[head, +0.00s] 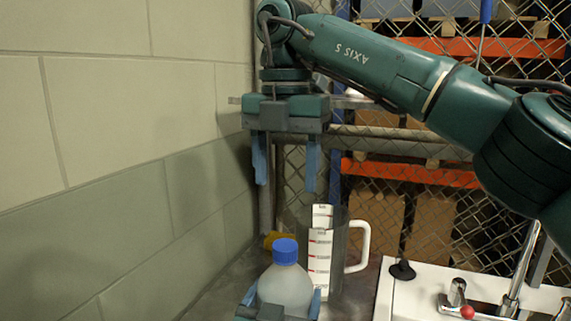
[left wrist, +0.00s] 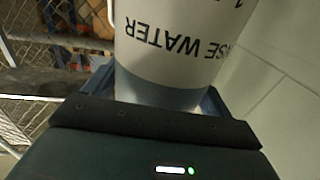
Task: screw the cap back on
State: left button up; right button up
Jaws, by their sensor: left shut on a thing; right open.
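A translucent white bottle (head: 285,287) stands upright at the bottom centre of the head view. The blue cap (head: 285,250) sits on its top; I cannot tell how tightly. My left gripper (head: 281,303) is shut on the bottle's body, one finger on each side. The left wrist view shows the bottle (left wrist: 172,60) between the fingers, with upside-down lettering that includes "WATER". My right gripper (head: 286,187) is open and empty, pointing down above the cap and apart from it.
A measuring jug (head: 323,255) with a white handle stands close behind and right of the bottle. A block wall (head: 120,180) bounds the left.

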jog(key=shift+r, duration=0.35)
pick_arm(q)
jog(key=o, duration=1.8)
jog(key=shift+c, duration=0.2)
jog(key=b+v, duration=0.2)
jog(key=v, duration=1.1)
pick_arm(e)
notch_tip(320, 180, down, 2)
jog(key=shift+f, duration=0.2)
